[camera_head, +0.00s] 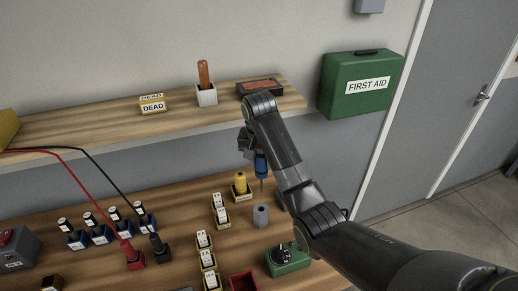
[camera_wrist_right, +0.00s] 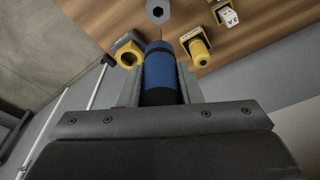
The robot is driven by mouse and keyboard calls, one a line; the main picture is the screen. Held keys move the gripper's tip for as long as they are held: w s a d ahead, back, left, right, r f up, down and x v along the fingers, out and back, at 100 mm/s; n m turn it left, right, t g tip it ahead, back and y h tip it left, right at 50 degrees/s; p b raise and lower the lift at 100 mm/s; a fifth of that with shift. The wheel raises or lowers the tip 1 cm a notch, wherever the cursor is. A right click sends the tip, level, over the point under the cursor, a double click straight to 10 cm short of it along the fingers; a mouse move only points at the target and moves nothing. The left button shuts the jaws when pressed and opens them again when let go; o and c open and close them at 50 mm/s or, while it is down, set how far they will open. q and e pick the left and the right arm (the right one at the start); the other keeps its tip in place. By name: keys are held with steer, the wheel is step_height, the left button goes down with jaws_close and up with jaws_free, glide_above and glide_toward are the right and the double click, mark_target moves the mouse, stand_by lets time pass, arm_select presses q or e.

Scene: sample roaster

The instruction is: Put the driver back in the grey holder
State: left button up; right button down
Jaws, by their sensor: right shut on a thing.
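My right gripper (camera_head: 258,152) is shut on the blue-handled driver (camera_head: 262,167), which hangs roughly upright with its thin shaft pointing down. The grey holder (camera_head: 261,216), a small upright block, stands on the lower bench. The driver is above the holder, with a gap between tip and holder top. In the right wrist view the driver's blue handle (camera_wrist_right: 160,72) sits between the fingers, and the grey holder (camera_wrist_right: 157,10) with its dark hole shows at the top edge, beyond the shaft. My left gripper is not in view.
A yellow-handled piece (camera_head: 240,183) in a yellow base stands just left of the holder. White-labelled blocks (camera_head: 220,211) run down beside it. A green box with a knob (camera_head: 288,258) is nearer. The shelf (camera_head: 75,134) overhangs behind, carrying an orange-handled tool (camera_head: 204,75).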

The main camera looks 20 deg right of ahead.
steer(key=shift+s, duration=0.15)
steer(key=b, duration=0.1)
glide_above(261, 192)
step_height(261, 192, down, 5)
steer(key=shift+s+r, duration=0.1)
steer(key=shift+f+b, duration=0.3)
steer(key=shift+f, duration=0.15)
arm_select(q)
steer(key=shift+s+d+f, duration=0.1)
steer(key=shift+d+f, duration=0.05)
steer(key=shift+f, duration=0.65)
arm_select(e)
steer(key=shift+f, duration=0.15)
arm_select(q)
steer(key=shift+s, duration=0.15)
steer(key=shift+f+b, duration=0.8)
arm_select(e)
steer(key=shift+f, duration=3.65)
